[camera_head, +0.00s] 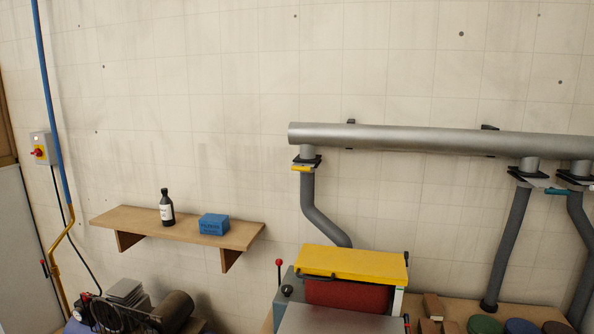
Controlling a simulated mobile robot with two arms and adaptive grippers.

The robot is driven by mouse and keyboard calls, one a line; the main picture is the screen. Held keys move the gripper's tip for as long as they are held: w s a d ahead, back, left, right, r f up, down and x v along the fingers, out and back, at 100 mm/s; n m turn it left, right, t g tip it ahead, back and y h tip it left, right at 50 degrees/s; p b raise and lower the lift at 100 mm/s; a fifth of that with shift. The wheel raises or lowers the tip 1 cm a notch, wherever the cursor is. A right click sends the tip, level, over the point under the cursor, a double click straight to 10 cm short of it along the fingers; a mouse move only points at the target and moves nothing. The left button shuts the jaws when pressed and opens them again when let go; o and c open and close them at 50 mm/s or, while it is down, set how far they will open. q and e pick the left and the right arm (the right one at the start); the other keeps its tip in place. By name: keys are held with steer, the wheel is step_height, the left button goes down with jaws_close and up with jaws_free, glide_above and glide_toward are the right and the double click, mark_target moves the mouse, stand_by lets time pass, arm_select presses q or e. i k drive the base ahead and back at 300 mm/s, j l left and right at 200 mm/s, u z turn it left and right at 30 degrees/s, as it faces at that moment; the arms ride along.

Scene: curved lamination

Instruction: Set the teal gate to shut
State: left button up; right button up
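The teal gate (558,191) is at the far right of the head view. Its small teal tab sticks out to the left below the grey duct, beside the rightmost drop pipe. The picture's right edge cuts off part of the fitting around it. I cannot tell from this view how far the gate's slide is in or out. Neither of my grippers is in view.
A grey duct (420,138) runs along the wall with several drop pipes. A yellow gate (302,168) sits on the left drop. Below are a yellow-topped machine (352,263) and a bench with round coloured items. A wooden shelf (140,220) holds a bottle (167,208) and blue box (213,224).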

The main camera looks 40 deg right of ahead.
mark_target(551, 188)
steer(key=z, duration=2.5)
